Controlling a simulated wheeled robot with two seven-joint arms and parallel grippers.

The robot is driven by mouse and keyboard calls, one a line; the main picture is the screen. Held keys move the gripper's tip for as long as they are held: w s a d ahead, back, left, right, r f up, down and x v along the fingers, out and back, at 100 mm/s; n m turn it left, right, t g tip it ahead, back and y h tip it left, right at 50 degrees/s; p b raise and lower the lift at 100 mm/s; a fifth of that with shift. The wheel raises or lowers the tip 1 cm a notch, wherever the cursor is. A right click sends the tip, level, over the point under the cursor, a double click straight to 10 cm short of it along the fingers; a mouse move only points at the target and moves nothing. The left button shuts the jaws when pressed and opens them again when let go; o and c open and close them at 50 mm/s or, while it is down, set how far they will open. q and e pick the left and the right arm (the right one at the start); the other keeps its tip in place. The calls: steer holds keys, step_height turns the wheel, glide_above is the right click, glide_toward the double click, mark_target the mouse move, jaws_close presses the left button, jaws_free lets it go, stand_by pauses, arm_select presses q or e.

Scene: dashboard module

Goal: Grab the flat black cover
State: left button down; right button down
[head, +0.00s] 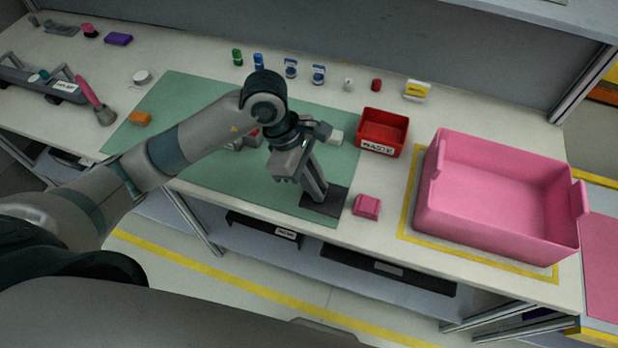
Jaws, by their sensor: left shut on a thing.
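The flat black cover (338,203) is a dark, thin plate at the front right corner of the green mat (195,95). My left gripper (318,197) reaches down to it from above and is shut on its left part. The fingers hide some of the cover. I cannot tell whether the cover touches the mat or is held just above it. My right gripper is not in view.
A pink block (367,206) lies just right of the cover, near the table's front edge. A red bin (383,133) stands behind it, and a large pink crate (505,232) stands to the right. Several small coloured parts line the back.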

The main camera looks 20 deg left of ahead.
mark_target(323, 210)
arm_select(q)
steer(key=s+d+r, duration=0.1)
steer(key=s+d+r+b, duration=0.1)
steer(key=shift+s+d, duration=0.1)
steer(key=shift+s, duration=0.2)
steer(key=shift+s+d+r, duration=0.15)
steer(key=shift+s+r, duration=0.15)
